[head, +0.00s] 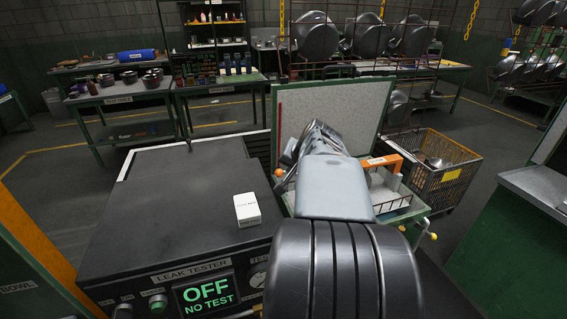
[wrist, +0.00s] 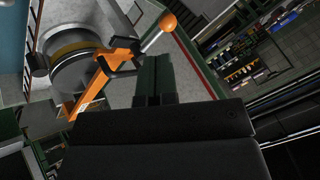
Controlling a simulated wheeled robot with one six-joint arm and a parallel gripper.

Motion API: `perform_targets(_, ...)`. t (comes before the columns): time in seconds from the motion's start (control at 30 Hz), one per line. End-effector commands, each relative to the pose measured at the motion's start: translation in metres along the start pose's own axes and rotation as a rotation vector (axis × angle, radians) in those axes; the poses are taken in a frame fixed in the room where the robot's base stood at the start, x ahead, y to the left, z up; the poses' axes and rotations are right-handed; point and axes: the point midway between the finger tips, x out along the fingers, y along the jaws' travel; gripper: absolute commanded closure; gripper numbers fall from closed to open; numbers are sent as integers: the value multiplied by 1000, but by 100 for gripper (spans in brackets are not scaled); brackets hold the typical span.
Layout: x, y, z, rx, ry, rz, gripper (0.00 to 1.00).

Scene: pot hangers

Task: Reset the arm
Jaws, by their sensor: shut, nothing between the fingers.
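My arm (head: 335,188) reaches away from me over the right side of the leak tester bench in the head view. The far end of the arm hides my gripper there. In the wrist view my gripper (wrist: 153,78) shows as two dark fingers pressed together, with nothing between them. Just beyond and left of the fingers is an orange clamp (wrist: 92,85) with a lever ending in an orange ball knob (wrist: 169,21). A round metal part (wrist: 80,72) with a yellowish band sits behind the clamp. I cannot tell whether the fingers touch the clamp.
The black leak tester (head: 185,190) has a screen (head: 207,294) reading "OFF NO TEST". A small white box (head: 247,210) stands on its top. An upright light panel (head: 335,112) rises behind my arm. A wire basket cart (head: 430,170) stands right of it. Floor at left is open.

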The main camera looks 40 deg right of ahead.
Motion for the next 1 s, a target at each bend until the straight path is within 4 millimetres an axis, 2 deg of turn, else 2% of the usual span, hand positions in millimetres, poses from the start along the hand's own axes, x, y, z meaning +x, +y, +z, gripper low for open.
perform_targets(0.37,0,-1,2,2,-8,1,100)
perform_targets(0.47,7,16,23,-22,-76,59,100)
perform_targets(0.57,9,15,63,-118,-170,107,100)
perform_targets(0.8,-4,-19,173,-523,-366,139,100)
perform_targets(0.9,-15,-30,211,-700,-410,126,100)
perform_targets(1.0,-24,-39,239,-844,-429,95,100)
